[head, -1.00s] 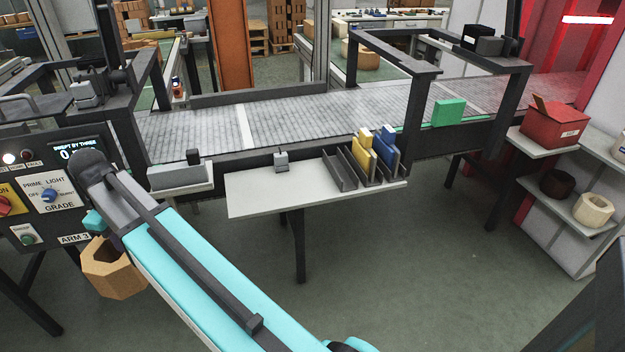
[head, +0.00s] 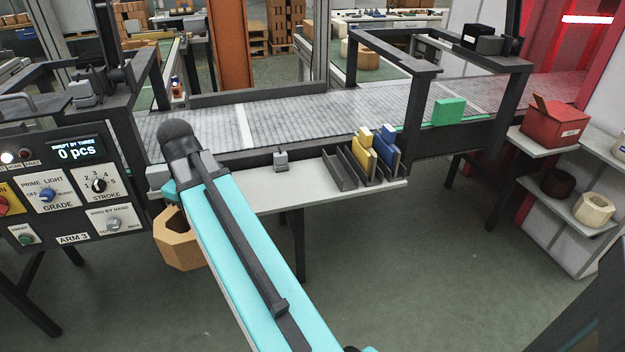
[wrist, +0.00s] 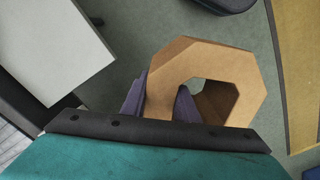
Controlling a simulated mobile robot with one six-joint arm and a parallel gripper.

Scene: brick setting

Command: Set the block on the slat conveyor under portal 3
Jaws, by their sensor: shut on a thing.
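The block (head: 178,245) is a tan, hollow octagonal ring, hanging above the floor left of my forearm in the head view. In the wrist view the block (wrist: 258,75) has one wall between the two dark fingers of my gripper (wrist: 160,103), with one finger inside its hole. My forearm hides most of the gripper in the head view. The grey slat conveyor (head: 310,112) runs across behind a white shelf. One dark portal frame (head: 147,85) spans it at left and another (head: 525,85) at right. I can read no portal number.
The white shelf (head: 300,200) in front of the conveyor holds a dark rack (head: 338,172) with blue and yellow pieces. A green block (head: 449,112) stands at the conveyor's near edge at right. The ARM 3 control panel (head: 70,200) is at left. Mid-conveyor is clear.

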